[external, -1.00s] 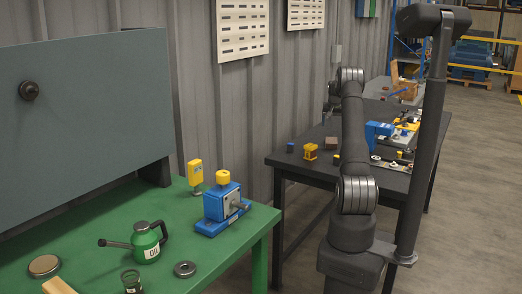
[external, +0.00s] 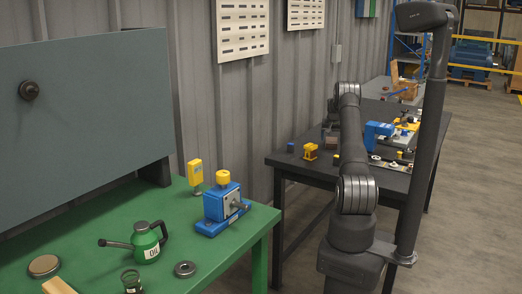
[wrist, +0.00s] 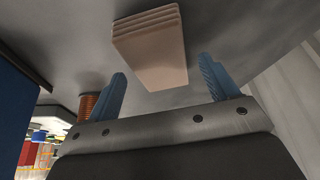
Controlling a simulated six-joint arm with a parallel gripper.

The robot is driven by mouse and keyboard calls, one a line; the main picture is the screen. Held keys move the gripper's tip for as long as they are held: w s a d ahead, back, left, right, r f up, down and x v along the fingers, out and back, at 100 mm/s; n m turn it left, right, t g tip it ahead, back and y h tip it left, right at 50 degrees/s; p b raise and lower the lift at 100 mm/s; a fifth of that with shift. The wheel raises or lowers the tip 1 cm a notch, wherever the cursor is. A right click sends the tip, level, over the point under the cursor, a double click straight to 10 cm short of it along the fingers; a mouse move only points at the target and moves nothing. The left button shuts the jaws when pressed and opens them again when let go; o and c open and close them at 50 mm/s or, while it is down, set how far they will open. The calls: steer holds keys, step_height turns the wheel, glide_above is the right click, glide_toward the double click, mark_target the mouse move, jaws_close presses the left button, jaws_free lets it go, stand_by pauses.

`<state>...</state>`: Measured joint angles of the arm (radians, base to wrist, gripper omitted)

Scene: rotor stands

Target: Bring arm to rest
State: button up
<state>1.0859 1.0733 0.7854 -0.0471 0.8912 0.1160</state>
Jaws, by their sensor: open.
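My arm (external: 352,150) stands at the right in the external view, bent over the dark table (external: 275,160). Its far end hangs low near the table's left part, and the fingers are too small or hidden there to make out. In the wrist view my gripper (wrist: 162,68) shows two blue fingers spread apart, with nothing held between them.
On the dark table are a yellow part (external: 310,151), a small blue piece (external: 290,147) and a blue stand (external: 378,132). An orange-brown ribbed cylinder (wrist: 88,105) sits beside the left finger. A green bench (external: 215,262) holds a blue-yellow device (external: 222,203) and an oil can (external: 146,241).

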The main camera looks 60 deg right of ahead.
steer(key=shift+x, duration=0.95)
steer(key=shift+r, duration=2.4)
steer(key=shift+f, duration=0.1)
